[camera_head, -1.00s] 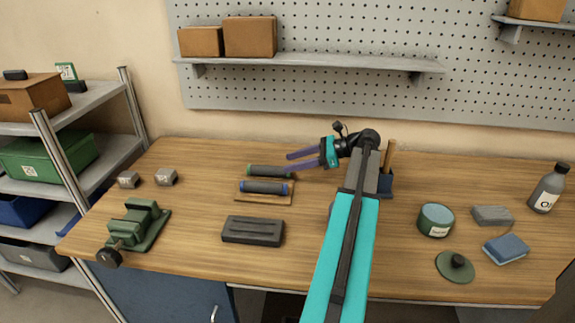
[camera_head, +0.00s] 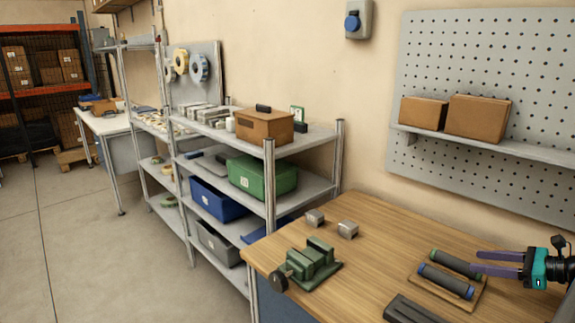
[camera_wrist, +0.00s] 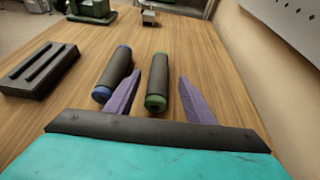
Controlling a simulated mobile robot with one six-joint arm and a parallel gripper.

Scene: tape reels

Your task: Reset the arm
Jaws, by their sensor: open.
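My gripper (camera_head: 500,262) is at the right edge of the head view, its purple fingers pointing left above the workbench. In the wrist view the two fingers (camera_wrist: 158,84) stand apart with nothing held between them. The green-ended dark roller (camera_wrist: 160,82) lies ahead, close to the left finger and partly in line with the gap. Most of my arm is outside the head view.
A green vise (camera_head: 312,262) and two small grey blocks (camera_head: 347,229) stand on the workbench (camera_head: 392,245). A dark slotted block (camera_wrist: 40,68) lies left of the rollers. A shelf rack (camera_head: 318,185) with bins stands left of the bench. The pegboard wall (camera_head: 480,75) rises behind.

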